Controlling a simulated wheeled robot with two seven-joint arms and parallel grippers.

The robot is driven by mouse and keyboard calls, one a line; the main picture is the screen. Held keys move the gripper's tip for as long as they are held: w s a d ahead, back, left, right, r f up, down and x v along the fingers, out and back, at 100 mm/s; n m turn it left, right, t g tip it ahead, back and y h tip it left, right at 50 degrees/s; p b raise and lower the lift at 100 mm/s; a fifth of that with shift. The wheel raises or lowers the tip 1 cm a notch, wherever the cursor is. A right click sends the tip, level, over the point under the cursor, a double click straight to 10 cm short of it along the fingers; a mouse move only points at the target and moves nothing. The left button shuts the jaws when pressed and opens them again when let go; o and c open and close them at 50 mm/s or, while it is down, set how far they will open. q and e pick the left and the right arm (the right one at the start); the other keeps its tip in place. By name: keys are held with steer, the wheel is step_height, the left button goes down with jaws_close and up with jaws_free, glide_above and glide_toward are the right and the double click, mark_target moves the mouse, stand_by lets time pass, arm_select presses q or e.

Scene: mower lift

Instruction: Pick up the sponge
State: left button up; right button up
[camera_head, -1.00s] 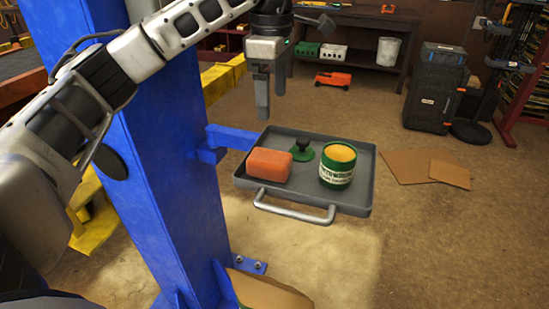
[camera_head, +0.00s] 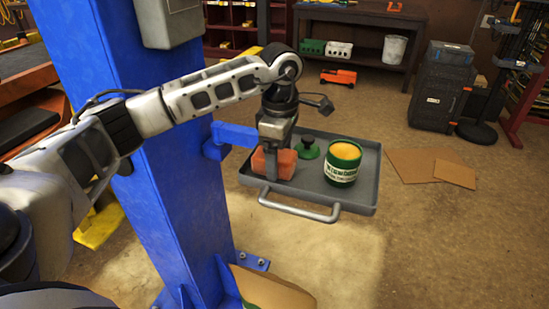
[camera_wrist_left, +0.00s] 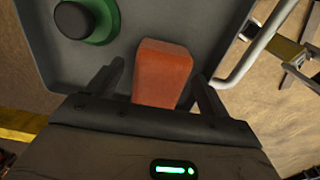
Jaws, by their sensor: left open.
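The orange sponge (camera_head: 286,164) is a block lying at the left end of a grey tray (camera_head: 325,199) in the head view. In the left wrist view the sponge (camera_wrist_left: 162,72) lies between the two fingers of my left gripper (camera_wrist_left: 163,82). My left gripper (camera_head: 268,176) is open and points down over the sponge, with one finger on its near side. A gap shows between the sponge and each finger in the left wrist view. The gripper and wrist hide part of the sponge in the head view. My right gripper is not in view.
A green round object with a black knob (camera_head: 308,148) and a green can with a yellow top (camera_head: 342,162) stand on the tray, right of the sponge. The tray has a front handle (camera_head: 297,210) and hangs from a blue post (camera_head: 185,190). Flat cardboard (camera_head: 415,165) lies on the floor.

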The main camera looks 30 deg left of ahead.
arm_select(q)
steer(key=shift+f, duration=0.6)
steer(key=c, duration=1.1)
steer(key=shift+o, duration=0.2)
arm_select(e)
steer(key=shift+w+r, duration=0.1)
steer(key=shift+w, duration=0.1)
arm_select(q)
steer(key=shift+r, duration=0.1)
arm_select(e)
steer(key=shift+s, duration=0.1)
arm_select(q)
steer(key=shift+r, duration=0.45)
step_height(320, 180, up, 2)
steer(key=shift+a+r+b, duration=0.1)
steer(key=shift+r+b, duration=0.15)
steer(key=shift+b, duration=0.35)
steer(key=s+a+r, duration=0.7)
steer(key=s+r, duration=0.2)
steer(key=s, duration=0.2)
steer(key=shift+s+a+r+b, duration=0.15)
steer(key=shift+s+r+b, duration=0.1)
steer(key=shift+s+b, duration=0.15)
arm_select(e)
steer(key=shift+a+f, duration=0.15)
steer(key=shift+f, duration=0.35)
